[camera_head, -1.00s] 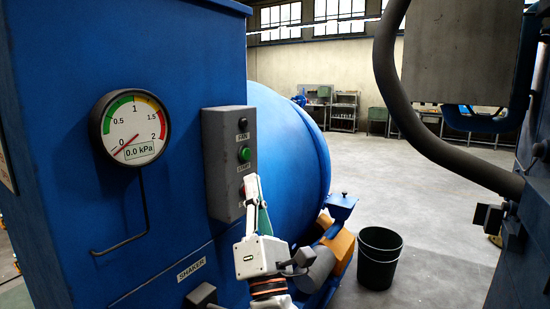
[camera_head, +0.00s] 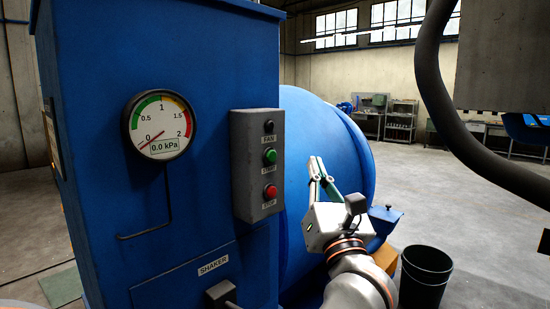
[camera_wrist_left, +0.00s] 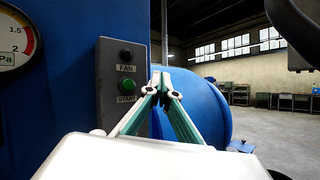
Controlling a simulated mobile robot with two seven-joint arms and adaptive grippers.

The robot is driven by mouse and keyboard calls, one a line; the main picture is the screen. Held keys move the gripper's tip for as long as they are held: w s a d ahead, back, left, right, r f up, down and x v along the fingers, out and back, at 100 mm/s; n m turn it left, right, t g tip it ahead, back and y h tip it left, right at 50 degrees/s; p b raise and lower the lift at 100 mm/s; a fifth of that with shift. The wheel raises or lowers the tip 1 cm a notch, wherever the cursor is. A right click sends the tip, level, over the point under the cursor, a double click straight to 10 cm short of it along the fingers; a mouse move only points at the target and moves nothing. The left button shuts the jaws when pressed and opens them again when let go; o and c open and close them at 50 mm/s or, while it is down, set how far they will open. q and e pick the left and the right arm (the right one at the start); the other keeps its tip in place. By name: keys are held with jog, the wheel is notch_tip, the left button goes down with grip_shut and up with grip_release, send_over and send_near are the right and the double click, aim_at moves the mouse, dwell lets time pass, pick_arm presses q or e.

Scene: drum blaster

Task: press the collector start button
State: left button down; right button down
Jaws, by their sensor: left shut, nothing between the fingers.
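The green start button (camera_head: 270,156) sits on a grey control box (camera_head: 243,170) labelled FAN, on the right part of the blue cabinet's front. A red stop button (camera_head: 270,191) is below it and a dark indicator (camera_head: 269,126) above it. My left gripper (camera_head: 316,160) is shut and empty, to the right of the box and apart from the buttons. In the left wrist view the fingertips (camera_wrist_left: 161,72) are together, to the right of the green button (camera_wrist_left: 127,86). My right gripper is not in view.
A round gauge (camera_head: 159,125) reads 0.0 kPa on the blue cabinet (camera_head: 90,190). A SHAKER label (camera_head: 213,265) is below. A blue drum (camera_head: 320,140) is behind my gripper. A black bucket (camera_head: 425,280) stands on the floor; a thick hose (camera_head: 440,95) hangs at right.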

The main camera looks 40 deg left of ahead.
aim_at(271, 156)
pick_arm(q)
jog(key=a, duration=0.8)
jog(key=shift+w+a, duration=0.35)
dwell(0.4)
dwell(0.6)
jog(key=shift+a, duration=0.1)
jog(key=shift+a, duration=0.35)
